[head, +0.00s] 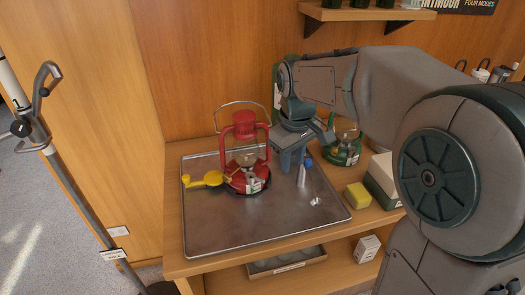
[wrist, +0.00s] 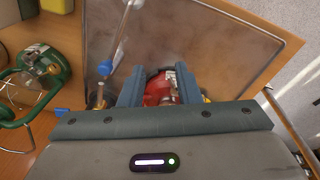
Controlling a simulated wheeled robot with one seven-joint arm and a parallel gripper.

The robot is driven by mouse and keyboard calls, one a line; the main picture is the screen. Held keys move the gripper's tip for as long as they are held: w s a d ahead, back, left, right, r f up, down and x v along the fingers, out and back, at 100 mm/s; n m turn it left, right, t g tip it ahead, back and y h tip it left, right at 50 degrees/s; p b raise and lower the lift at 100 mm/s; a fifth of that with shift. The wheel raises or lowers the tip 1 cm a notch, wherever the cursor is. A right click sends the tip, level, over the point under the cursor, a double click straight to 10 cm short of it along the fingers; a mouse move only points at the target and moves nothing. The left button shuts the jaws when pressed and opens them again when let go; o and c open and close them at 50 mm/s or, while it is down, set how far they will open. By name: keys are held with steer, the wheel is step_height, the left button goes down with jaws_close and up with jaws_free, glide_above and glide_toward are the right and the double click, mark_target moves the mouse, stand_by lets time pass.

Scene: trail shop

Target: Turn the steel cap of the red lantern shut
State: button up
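The red lantern (head: 245,178) stands upright on a metal tray, its wire handle raised, with a pale label on its base. My gripper (head: 283,166) points down just right of the lantern in the head view. In the wrist view my gripper (wrist: 159,84) has its two fingers apart, and part of the red lantern (wrist: 155,90) shows beyond the gap between them. A small silvery part (wrist: 172,86) shows on the lantern there; I cannot tell for sure whether it is the steel cap. Contact with the lantern cannot be made out.
The metal tray (head: 215,232) has bare room in front. A yellow tool (head: 205,180) lies left of the lantern. A slim blue-topped item (head: 303,175) stands right of it. A green lantern (head: 343,148), yellow sponge (head: 357,196) and pale box (head: 384,178) are farther right.

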mark_target(262, 179)
steer(key=w+a+n+g+p, duration=0.15)
steer(key=w+a+n, duration=0.25)
steer(key=w+a, duration=0.4)
steer(key=shift+t, duration=0.25)
steer(key=f+p, duration=0.1)
steer(key=f, duration=0.3)
steer(key=f+p, duration=0.1)
steer(key=f, duration=0.4)
steer(key=f+p, duration=0.1)
steer(key=f, duration=0.3)
steer(key=shift+w+d+f, duration=0.15)
steer(key=shift+w+d, duration=0.1)
steer(key=shift+d, duration=0.1)
jaws_close()
